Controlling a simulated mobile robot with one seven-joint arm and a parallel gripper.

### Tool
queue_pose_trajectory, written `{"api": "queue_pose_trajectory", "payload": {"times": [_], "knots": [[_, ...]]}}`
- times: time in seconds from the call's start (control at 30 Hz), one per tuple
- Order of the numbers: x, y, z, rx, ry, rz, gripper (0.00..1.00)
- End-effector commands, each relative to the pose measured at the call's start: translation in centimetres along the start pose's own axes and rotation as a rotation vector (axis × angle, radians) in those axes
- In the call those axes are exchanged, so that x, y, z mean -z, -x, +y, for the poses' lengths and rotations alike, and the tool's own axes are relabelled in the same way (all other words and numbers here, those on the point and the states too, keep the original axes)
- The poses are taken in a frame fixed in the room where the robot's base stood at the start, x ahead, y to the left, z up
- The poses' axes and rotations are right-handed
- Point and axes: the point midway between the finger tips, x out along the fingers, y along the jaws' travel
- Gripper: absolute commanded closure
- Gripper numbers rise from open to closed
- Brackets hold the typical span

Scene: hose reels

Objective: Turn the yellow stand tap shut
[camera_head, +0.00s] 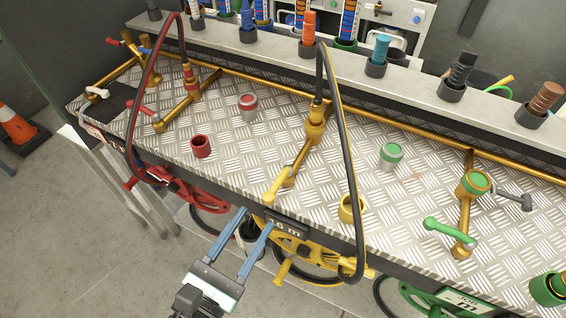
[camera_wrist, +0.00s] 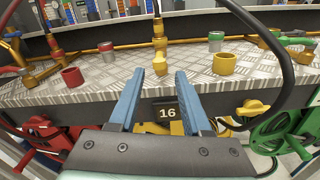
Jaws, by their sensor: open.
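The yellow stand tap is a brass pipe (camera_head: 313,128) rising from the checker-plate bench, with a brass branch running toward the front. A yellow lever (camera_head: 277,186) sits at the branch's near end and points toward the front edge. In the wrist view the yellow lever (camera_wrist: 160,63) shows end-on, straight ahead between the fingers. A dark hose (camera_head: 345,150) loops from the tap's top down over the bench front. My gripper (camera_head: 256,218) has two blue fingers, open and empty, in front of the bench and apart from the lever. It also shows in the wrist view (camera_wrist: 160,76).
A yellow cup (camera_head: 351,209) and a red cup (camera_head: 201,146) stand beside the tap. Red-lidded and green-lidded (camera_head: 391,155) cans stand farther away. A green tap lever (camera_head: 450,230) is at the right. Below the bench edge hangs a yellow reel (camera_head: 300,258) with a "16" sign (camera_wrist: 168,113).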

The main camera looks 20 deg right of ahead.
Motion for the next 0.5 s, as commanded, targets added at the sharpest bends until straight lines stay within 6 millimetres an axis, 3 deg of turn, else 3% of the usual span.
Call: {"api": "queue_pose_trajectory", "payload": {"times": [0.5], "knots": [[-0.1, -10.0, -0.1, 0.003, -0.008, -0.001, 0.52]]}}
